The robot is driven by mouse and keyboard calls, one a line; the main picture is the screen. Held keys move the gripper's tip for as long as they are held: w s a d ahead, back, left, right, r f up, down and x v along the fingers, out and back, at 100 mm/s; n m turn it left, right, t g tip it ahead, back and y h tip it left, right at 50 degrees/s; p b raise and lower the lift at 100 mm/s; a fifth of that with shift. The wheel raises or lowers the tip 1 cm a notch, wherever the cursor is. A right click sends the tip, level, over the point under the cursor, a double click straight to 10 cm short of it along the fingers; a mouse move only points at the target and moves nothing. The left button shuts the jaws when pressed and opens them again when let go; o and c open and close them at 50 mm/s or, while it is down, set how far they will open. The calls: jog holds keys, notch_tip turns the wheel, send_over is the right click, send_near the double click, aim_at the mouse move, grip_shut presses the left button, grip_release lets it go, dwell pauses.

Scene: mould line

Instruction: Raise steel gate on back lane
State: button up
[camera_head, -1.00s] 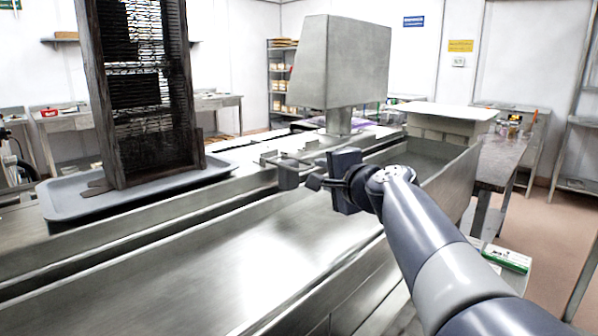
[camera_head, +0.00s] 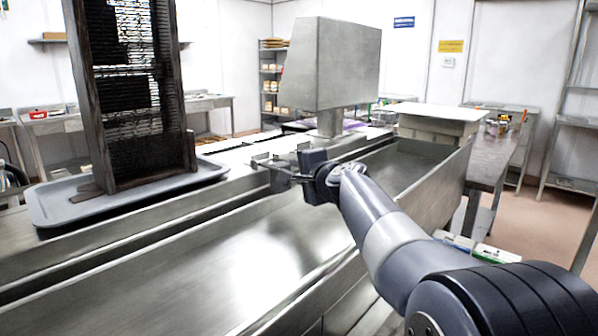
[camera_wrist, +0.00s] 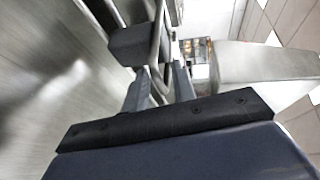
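The steel gate (camera_head: 279,180) is a small grey metal block with short upright plates, at the back lane beyond the near trough. It sits low between the lanes, and its lower part is hard to make out. My gripper (camera_head: 292,181) is right beside it, on its right, with the fingertips overlapping it in the head view. In the wrist view my two grey fingers (camera_wrist: 160,88) stand apart with a narrow gap between them. A dark block (camera_wrist: 131,45) and a bar lie just past the fingertips. Contact cannot be told.
A grey steel hopper (camera_head: 330,65) on a post stands behind the gate. A dark slatted rack (camera_head: 128,90) stands in a grey tray (camera_head: 55,212) at left. The wide near trough (camera_head: 190,262) is empty. A white-topped block (camera_head: 440,112) is at back right.

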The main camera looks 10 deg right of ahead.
grip_shut()
jog(key=shift+r+p, duration=0.1)
jog(key=shift+p, duration=0.2)
